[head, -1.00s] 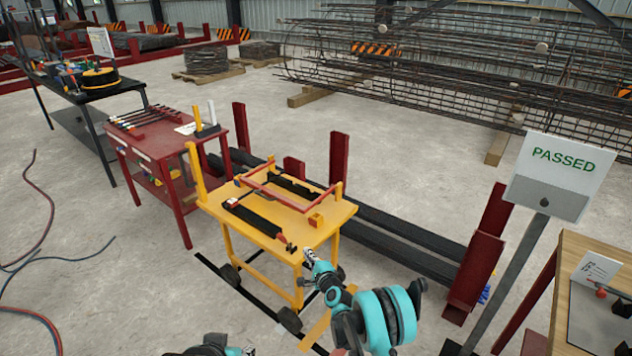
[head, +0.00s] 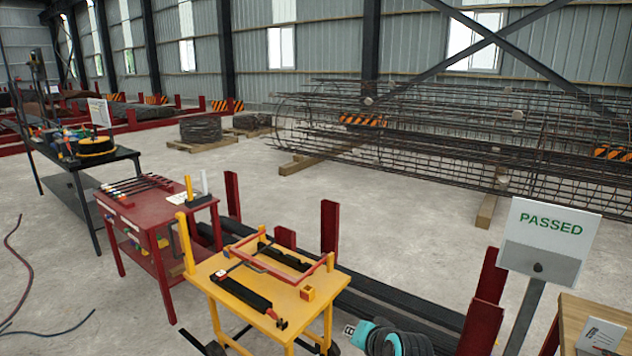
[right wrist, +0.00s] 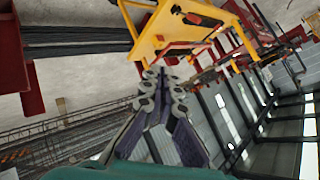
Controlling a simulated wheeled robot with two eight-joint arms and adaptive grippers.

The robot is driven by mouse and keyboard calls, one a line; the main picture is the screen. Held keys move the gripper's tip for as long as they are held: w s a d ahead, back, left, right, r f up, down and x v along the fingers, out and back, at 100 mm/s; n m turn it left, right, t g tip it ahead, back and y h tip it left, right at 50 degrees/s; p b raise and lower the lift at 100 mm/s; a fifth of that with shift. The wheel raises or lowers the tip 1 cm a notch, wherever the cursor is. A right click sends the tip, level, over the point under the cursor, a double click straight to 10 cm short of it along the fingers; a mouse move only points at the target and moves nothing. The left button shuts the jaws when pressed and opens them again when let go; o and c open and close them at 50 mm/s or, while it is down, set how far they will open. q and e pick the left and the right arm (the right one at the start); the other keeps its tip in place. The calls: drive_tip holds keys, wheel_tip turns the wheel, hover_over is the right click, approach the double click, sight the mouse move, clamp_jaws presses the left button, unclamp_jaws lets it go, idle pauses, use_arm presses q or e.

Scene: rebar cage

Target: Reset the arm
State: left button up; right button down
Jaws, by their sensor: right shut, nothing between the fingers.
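My right arm shows at the bottom of the head view, in teal and black, with the gripper end (head: 350,329) just right of the yellow cart's front corner. In the right wrist view the grey fingers of my right gripper (right wrist: 162,80) come together at the tips. They are shut with nothing between them. The yellow cart (head: 222,285) stands left of the gripper, carrying a red frame and black bars. It also shows beyond the fingertips in the right wrist view (right wrist: 150,45). My left gripper is not in view.
A red table (head: 150,233) with rods stands left of the cart, and a black table (head: 125,154) farther left. A PASSED sign (head: 545,240) and a wooden table (head: 575,312) stand at right. Red posts (head: 330,228) rise behind the cart. The rebar cage (head: 450,135) lies behind open floor.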

drive_tip(key=s+d+f+n+g+h, duration=0.1)
drive_tip(key=s+d, duration=0.3)
drive_tip(key=s, duration=0.7)
drive_tip(key=s+d+f+n+g+h, duration=0.1)
drive_tip(key=s+d, duration=0.4)
drive_tip(key=s, duration=0.6)
wheel_tip(320, 180, down, 3)
drive_tip(key=n+h, duration=0.1)
drive_tip(key=n, duration=0.1)
drive_tip(key=shift+s+d+n+g, duration=0.15)
drive_tip(key=shift+s+n+g, duration=0.25)
